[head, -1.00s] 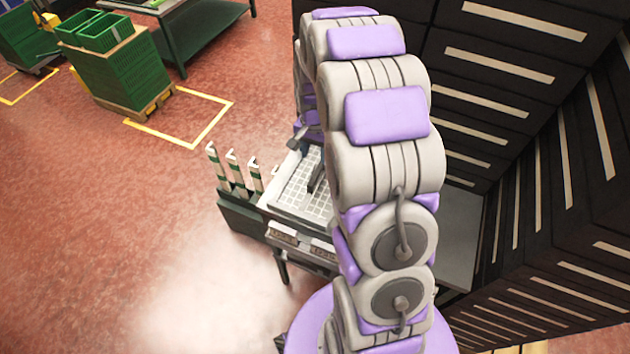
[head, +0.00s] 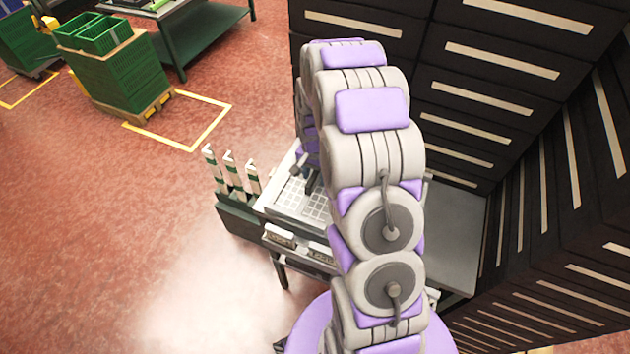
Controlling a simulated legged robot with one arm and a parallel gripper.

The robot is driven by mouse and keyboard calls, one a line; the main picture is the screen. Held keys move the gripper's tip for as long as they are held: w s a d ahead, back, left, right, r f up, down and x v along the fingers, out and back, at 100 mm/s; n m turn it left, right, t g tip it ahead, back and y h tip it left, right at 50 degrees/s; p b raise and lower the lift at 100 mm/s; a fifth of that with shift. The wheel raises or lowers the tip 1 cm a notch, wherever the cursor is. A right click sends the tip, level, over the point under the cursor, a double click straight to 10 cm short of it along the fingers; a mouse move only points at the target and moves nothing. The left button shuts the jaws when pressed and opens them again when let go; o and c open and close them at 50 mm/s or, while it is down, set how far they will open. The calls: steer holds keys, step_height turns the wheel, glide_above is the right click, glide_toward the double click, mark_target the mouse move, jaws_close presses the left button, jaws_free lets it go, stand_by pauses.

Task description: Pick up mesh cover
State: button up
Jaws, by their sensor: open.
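The mesh cover (head: 290,200) is a pale, white-grey grid panel lying flat on the worktable left of my arm. My arm hides its right side. My gripper (head: 311,183) shows only as a small dark part just over the grid, mostly hidden behind my arm links. It is open. A dark bar on the grid, like a handle, is hardly visible now beside the gripper. I cannot tell whether the gripper touches it.
White-and-green upright posts (head: 231,172) stand at the table's left side. A grey side surface (head: 455,235) lies right of my arm, below tall dark slatted panels (head: 480,100). Green crates (head: 115,75) stand far left. The red floor (head: 110,230) between is clear.

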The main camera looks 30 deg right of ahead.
steer(key=shift+c, duration=0.4)
steer(key=shift+c, duration=0.7)
steer(key=shift+a, duration=0.15)
jaws_close()
steer(key=shift+r, duration=0.15)
